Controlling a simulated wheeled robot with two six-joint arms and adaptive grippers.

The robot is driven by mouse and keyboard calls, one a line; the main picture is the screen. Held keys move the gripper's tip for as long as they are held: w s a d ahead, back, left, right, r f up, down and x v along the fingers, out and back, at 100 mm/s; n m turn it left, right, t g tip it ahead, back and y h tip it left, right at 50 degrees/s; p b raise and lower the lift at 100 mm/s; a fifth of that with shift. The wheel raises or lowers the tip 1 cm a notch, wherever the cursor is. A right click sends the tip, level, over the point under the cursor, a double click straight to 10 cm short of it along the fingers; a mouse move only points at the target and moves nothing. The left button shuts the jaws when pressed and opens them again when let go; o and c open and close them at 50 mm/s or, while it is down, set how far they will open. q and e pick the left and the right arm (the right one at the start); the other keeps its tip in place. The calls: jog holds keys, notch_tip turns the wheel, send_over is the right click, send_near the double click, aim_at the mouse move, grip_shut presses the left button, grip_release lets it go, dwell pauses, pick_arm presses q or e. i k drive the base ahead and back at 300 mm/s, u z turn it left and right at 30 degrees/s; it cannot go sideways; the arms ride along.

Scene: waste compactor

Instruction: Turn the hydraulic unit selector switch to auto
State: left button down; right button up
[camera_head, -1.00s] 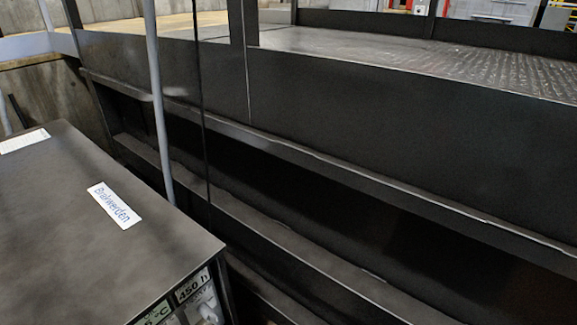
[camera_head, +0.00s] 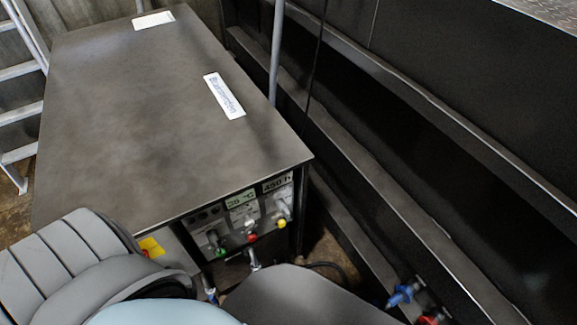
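The dark hydraulic unit cabinet (camera_head: 150,120) stands at the left of the head view. Its control panel (camera_head: 242,212) shows on the near face, below the top edge. The panel has two green displays, a row of dark round parts, and several small knobs or switches in grey, green, red and yellow. A grey knob or switch (camera_head: 212,238) sits at the panel's left. The panel is too small to tell which part is the selector switch or where it points. Neither gripper shows.
A blue valve handle (camera_head: 403,293) and a red one (camera_head: 432,318) are at the lower right. A grey pole (camera_head: 277,50) rises behind the cabinet. A ladder (camera_head: 22,100) stands at the left. The black compactor wall (camera_head: 450,120) runs along the right.

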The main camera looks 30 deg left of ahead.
aim_at(215, 240)
jog(key=z, duration=0.7)
jog(key=k, duration=0.9)
jog(key=u, duration=1.25)
